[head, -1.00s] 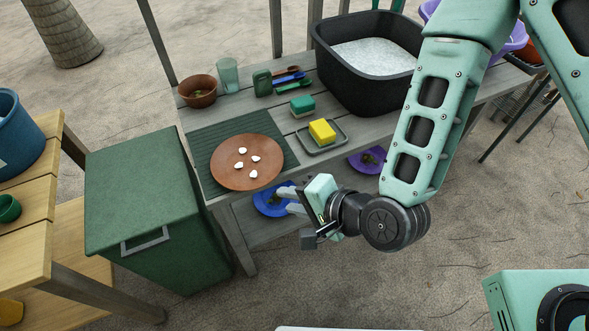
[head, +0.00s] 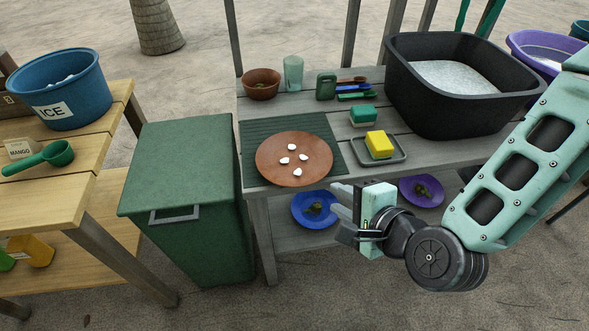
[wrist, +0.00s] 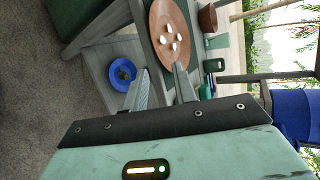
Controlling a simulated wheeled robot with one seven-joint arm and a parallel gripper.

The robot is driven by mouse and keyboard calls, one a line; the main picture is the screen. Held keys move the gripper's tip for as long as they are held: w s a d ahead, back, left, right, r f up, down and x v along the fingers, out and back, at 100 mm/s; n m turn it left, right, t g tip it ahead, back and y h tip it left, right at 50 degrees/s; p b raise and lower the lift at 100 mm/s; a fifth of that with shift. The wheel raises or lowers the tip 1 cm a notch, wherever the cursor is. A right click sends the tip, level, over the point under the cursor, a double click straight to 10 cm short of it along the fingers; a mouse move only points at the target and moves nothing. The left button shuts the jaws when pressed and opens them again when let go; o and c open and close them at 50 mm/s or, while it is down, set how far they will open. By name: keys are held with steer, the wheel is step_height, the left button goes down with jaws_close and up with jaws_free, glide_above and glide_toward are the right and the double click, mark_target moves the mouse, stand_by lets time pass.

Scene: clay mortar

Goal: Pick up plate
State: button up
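A round terracotta plate (head: 275,168) with several small white pieces on it lies on the dark green ribbed mat (head: 253,130) at the table's front left. It also shows at the top of the wrist view (wrist: 165,14). A blue plate (head: 300,217) and a purple plate (head: 410,200), each with dark bits on it, lie on the lower shelf. The blue plate is also in the wrist view (wrist: 115,82). My gripper (head: 340,200) is open and empty in front of the table, right of the blue plate. Its two fingers stand apart in the wrist view (wrist: 160,80).
A green bin (head: 185,190) stands against the table's left side. A yellow sponge (head: 379,144) on a tray (head: 400,155), a black basin (head: 420,105), a bowl (head: 262,90) and a glass (head: 293,72) crowd the tabletop. The sandy ground in front is clear.

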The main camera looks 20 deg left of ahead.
steer(key=shift+w+a+f+b, duration=0.1)
steer(key=shift+f+b, duration=0.3)
steer(key=shift+b, duration=0.65)
steer(key=b, duration=0.3)
steer(key=shift+f, duration=0.25)
steer(key=b, duration=0.2)
glide_toward(302, 185)
steer(key=x, duration=0.3)
steer(key=shift+x, duration=3.1)
jaws_close()
